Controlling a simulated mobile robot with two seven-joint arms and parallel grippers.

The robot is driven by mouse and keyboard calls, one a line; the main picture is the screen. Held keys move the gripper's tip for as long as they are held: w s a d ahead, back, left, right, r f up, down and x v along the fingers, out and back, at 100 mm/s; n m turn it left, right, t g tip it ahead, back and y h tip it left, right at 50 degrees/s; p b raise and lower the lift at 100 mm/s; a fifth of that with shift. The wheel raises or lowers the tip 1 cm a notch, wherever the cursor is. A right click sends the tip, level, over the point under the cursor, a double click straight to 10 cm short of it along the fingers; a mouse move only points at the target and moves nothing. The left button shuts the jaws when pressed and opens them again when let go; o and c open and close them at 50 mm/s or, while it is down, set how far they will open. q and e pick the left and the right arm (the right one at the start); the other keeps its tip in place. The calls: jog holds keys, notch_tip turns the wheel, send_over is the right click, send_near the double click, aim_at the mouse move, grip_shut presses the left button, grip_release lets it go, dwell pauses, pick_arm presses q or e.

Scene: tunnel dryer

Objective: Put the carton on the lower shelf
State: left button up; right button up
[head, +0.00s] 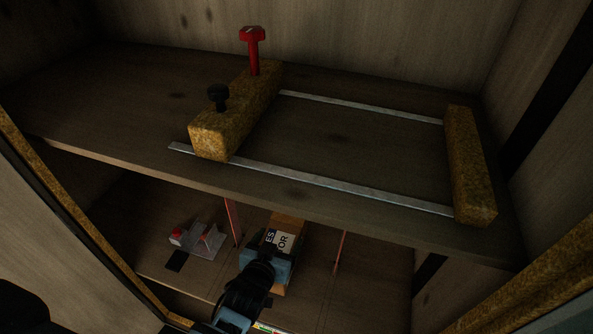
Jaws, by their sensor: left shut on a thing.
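The carton (289,221) is orange-brown with a white label bearing black letters. It is in the lower compartment, between two thin red uprights. My left gripper (267,264) reaches in from the bottom of the head view and is shut on the carton's near end. The gripper and wrist hide part of the carton. The lower shelf (310,290) is brown wood; I cannot tell whether the carton's underside touches it. My right gripper is not in view.
The upper shelf (110,105) overhangs the carton and holds yellowish blocks (235,115) (469,165) joined by metal rails, with a red knob (253,45) and a black knob (218,96). Red uprights (232,220) (339,252) flank the carton. A small white-and-red item (200,240) lies left.

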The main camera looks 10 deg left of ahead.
pick_arm(q)
jog(key=shift+w+r, duration=0.15)
jog(key=shift+r, duration=0.2)
jog(key=shift+f, duration=0.65)
jog(key=o, duration=2)
jog(key=shift+f, duration=0.2)
